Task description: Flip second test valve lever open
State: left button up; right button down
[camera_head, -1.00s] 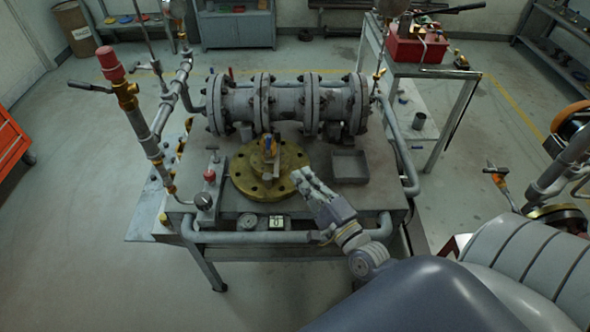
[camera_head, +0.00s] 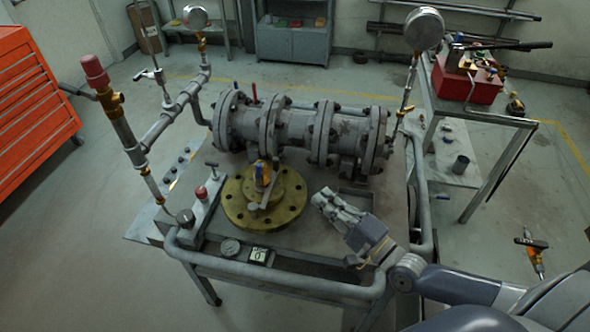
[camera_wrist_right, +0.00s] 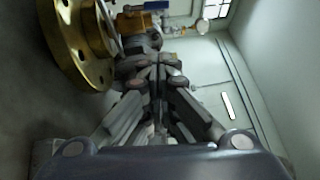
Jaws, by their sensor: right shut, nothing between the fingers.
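A lever with a red knob (camera_head: 201,193) stands on a plate left of the flange. I cannot tell which one is the second test valve. My right gripper (camera_head: 324,196) is shut and empty, just right of the flange and not touching any lever. In the right wrist view the shut fingers (camera_wrist_right: 158,64) are beside the flange (camera_wrist_right: 72,48), with a blue part (camera_wrist_right: 156,5) beyond. My left gripper is out of view.
A grey bolted pipe assembly (camera_head: 300,128) lies across the back of the bench. A thin pipe with a red cap (camera_head: 94,72) rises at left, and a pressure gauge (camera_head: 424,29) at right. A shallow grey tray (camera_head: 356,199) sits right behind my gripper. A rail (camera_head: 270,279) runs along the front.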

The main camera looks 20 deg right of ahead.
aim_at(258, 175)
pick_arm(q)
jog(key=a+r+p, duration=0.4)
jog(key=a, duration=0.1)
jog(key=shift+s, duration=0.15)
pick_arm(e)
jog(key=w+a+r, duration=0.1)
jog(key=w+a, duration=0.7)
jog(key=w, duration=0.2)
jog(key=shift+w+a+r, duration=0.15)
jog(key=shift+w+r, duration=0.1)
jog(key=shift+r, duration=0.15)
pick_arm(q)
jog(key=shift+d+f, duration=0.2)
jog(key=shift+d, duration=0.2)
pick_arm(e)
jog(key=shift+w+a+r, duration=0.4)
jog(key=shift+a, duration=0.3)
